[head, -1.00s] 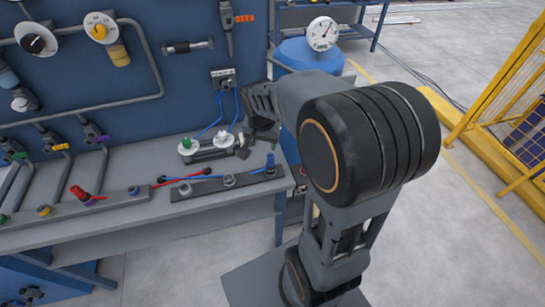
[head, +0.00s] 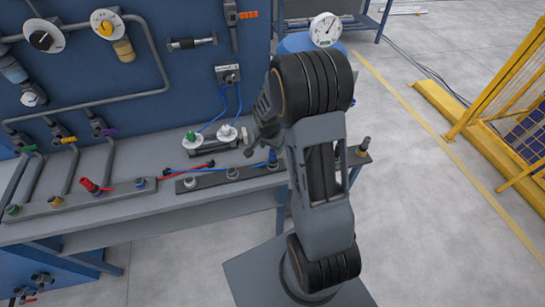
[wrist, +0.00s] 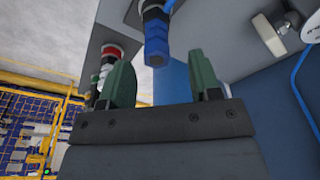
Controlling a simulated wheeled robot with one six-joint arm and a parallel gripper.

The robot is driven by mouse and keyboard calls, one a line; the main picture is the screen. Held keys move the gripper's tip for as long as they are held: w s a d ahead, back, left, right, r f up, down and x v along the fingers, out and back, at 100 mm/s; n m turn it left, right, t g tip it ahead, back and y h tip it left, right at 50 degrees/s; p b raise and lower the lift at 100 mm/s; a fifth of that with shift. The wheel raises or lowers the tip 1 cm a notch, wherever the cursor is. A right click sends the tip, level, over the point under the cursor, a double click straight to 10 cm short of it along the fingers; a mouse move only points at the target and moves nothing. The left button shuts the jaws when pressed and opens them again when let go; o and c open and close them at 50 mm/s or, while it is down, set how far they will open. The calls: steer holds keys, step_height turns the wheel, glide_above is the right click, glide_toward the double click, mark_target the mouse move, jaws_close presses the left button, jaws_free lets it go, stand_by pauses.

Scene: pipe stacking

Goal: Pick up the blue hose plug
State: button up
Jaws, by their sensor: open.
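The blue hose plug (head: 272,158) stands upright in a dark rail on the workbench, just left of my arm in the head view. In the wrist view the blue plug (wrist: 157,38) is at the top middle, just beyond the tips and roughly in line with the gap between them. My gripper (wrist: 162,76) has its two green fingers spread with nothing between them. In the head view my gripper (head: 262,132) is near the plug, and its fingers are partly hidden by my arm.
The dark rail (head: 210,180) holds several fittings. A red-capped fitting (wrist: 112,52) shows beyond the left finger. A red plug (head: 89,184) is farther left. Open floor lies to the right.

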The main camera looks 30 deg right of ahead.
mark_target(273, 150)
steer(key=shift+d+f+p, duration=0.15)
steer(key=shift+f+p, duration=0.15)
steer(key=shift+f, duration=0.9)
steer(key=shift+d+f+p, duration=0.15)
steer(key=shift+f+p, duration=0.15)
steer(key=shift+f, duration=0.9)
jaws_close()
